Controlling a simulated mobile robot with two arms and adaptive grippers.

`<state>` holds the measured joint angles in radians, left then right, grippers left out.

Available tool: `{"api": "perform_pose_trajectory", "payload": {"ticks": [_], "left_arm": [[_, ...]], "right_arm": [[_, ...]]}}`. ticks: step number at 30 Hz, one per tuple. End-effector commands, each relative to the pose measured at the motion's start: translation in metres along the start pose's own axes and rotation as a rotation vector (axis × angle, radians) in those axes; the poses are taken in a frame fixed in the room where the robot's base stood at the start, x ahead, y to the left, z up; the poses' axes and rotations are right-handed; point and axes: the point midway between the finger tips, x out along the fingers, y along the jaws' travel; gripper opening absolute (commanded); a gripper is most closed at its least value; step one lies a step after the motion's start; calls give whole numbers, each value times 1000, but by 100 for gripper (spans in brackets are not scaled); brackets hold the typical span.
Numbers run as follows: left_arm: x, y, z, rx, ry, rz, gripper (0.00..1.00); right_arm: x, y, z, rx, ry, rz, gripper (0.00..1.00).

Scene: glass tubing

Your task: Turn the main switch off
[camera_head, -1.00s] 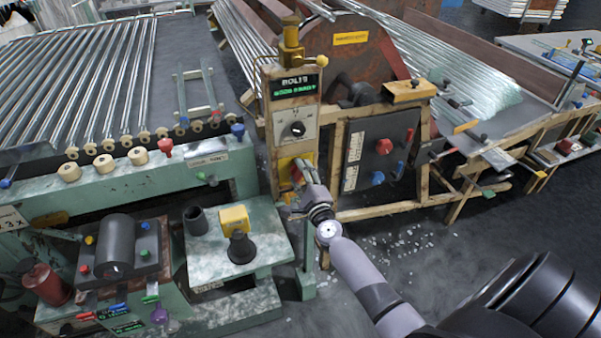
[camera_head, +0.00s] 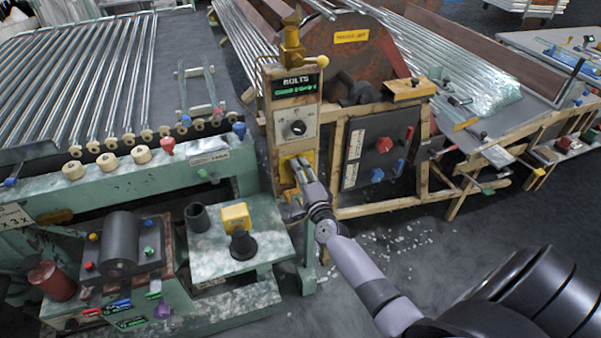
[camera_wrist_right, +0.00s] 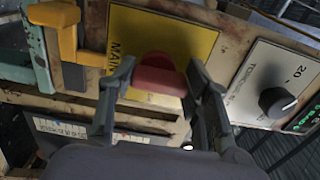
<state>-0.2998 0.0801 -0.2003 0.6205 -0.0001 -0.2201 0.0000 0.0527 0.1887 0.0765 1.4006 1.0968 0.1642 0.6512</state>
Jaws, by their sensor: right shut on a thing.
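The main switch is a red handle (camera_wrist_right: 158,76) on a yellow plate (camera_wrist_right: 190,40) lettered "MAIN" in the right wrist view. In the head view the yellow plate (camera_head: 288,163) sits low on the upright panel, below a round black knob, and the switch is mostly hidden by my gripper. My right gripper (camera_head: 299,170) reaches up to the plate. In the right wrist view its two fingers (camera_wrist_right: 155,85) are on either side of the red handle, shut on it. My left gripper is not in view.
A dark box (camera_head: 380,145) with red and blue knobs stands to the right. A green bench (camera_head: 100,200) with glass rods is to the left.

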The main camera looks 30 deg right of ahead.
Motion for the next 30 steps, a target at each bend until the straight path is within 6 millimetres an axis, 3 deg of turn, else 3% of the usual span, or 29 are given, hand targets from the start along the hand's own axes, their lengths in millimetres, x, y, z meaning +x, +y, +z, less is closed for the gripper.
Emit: {"api": "perform_pose_trajectory", "payload": {"ticks": [7, 8, 16, 26, 30], "left_arm": [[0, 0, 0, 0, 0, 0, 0], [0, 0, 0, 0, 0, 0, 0], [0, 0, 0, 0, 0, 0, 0], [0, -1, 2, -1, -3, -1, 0], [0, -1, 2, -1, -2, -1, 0]], "right_arm": [[-1, 2, 1, -5, -2, 4, 17], [-1, 2, 1, -5, -2, 5, 46], [0, 1, 0, -3, -1, 2, 64], [-2, 1, 0, -1, 0, 1, 65], [-16, 2, 0, 1, -1, 3, 65]]}}
